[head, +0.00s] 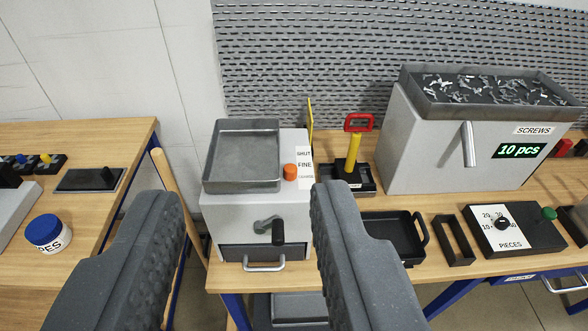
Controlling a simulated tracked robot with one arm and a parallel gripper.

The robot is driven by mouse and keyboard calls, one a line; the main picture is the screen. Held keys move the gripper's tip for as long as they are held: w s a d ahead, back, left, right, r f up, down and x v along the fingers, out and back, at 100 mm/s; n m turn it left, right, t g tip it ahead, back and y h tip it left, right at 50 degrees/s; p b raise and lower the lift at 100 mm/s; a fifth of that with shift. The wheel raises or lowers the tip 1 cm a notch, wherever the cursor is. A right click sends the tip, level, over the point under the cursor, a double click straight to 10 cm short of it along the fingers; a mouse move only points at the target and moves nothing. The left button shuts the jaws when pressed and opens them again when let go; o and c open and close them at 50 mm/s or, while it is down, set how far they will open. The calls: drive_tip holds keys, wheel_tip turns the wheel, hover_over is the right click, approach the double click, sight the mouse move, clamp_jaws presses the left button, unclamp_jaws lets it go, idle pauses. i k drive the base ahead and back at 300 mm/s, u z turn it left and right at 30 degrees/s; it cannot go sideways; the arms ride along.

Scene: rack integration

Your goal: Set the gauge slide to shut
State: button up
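The gauge slide is an orange knob (290,172) on top of the grey box machine (230,212), right of its metal tray. A white label strip (304,165) beside it reads SHUT at the far end, FINE in the middle and COARSE at the near end. The knob stands level with the FINE to COARSE part; which mark it is set to I cannot tell for sure. It is away from SHUT. My gripper (246,190) is open and empty, its two dark fingers wide apart, in front of the machine and apart from the knob.
The metal tray (241,155) has raised walls left of the knob. A thin yellow upright plate (310,126) and a red-handled yellow post (355,150) stand behind and right. A grey screw hopper (440,150) is farther right. A lever (278,232) sticks out of the machine's front.

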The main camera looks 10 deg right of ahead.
sight(290, 170)
drive_tip(key=u, duration=2.15)
drive_tip(key=k, duration=1.25)
drive_tip(key=z, duration=1.65)
drive_tip(key=i, duration=1.05)
